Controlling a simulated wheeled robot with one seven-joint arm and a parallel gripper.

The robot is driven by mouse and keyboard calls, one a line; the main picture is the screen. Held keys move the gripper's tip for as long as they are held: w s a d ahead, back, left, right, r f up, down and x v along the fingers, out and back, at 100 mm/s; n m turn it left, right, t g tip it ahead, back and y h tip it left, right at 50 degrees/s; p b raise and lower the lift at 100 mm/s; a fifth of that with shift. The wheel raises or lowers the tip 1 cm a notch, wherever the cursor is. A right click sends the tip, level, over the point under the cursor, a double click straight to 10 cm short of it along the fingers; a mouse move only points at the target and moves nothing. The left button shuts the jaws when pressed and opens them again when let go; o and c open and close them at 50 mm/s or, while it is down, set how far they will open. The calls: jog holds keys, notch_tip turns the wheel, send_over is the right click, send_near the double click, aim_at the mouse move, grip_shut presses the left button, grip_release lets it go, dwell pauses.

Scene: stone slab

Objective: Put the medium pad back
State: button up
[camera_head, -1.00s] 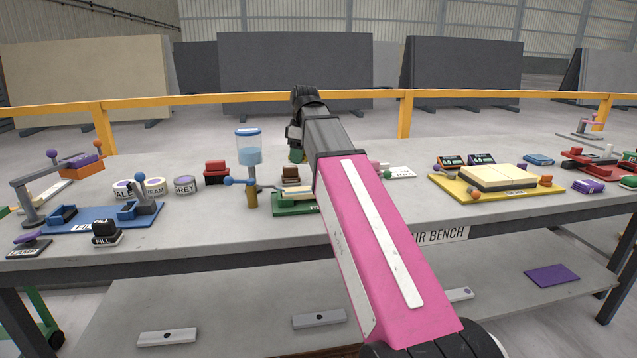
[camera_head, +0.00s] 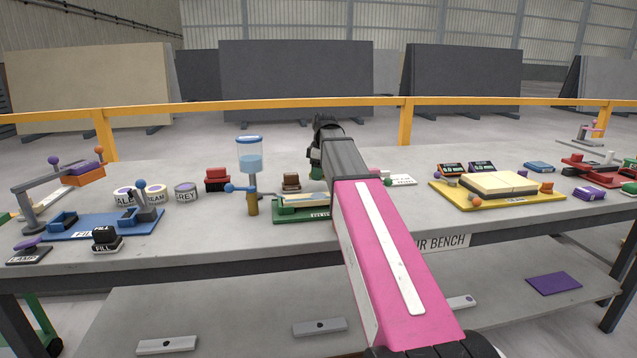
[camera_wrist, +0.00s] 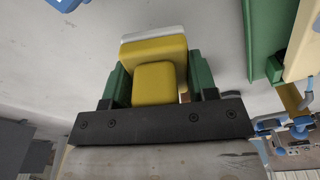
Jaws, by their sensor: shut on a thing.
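My gripper (camera_wrist: 153,85) has green fingers shut on a yellow pad (camera_wrist: 155,50) with a white layer at its far end, which I take to be the medium pad. In the head view only a little of the gripper (camera_head: 316,158) shows, above the back of the bench; the arm hides the pad. A red pad (camera_head: 217,178) and a brown pad (camera_head: 291,181) stand at the back of the bench, left of the gripper. A small white labelled plate (camera_head: 403,180) lies right of the arm, partly hidden by it.
A green base (camera_head: 290,216) with a pale piece stands left of my arm, beside a blue-topped dispenser (camera_head: 249,155). A yellow tray (camera_head: 480,198) with cream slabs is to the right. Several tins, including a grey one (camera_head: 186,192), and a blue fixture (camera_head: 100,223) are left.

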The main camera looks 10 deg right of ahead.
aim_at(319, 188)
jog(key=shift+f, duration=1.85)
jog(key=shift+f, duration=0.15)
jog(key=o, duration=0.9)
jog(key=r, duration=0.4)
jog(key=d+r, duration=0.1)
jog(key=r, duration=0.7)
jog(key=shift+s+d+r, duration=0.1)
jog(key=shift+s+d, duration=0.05)
jog(key=shift+s, duration=0.15)
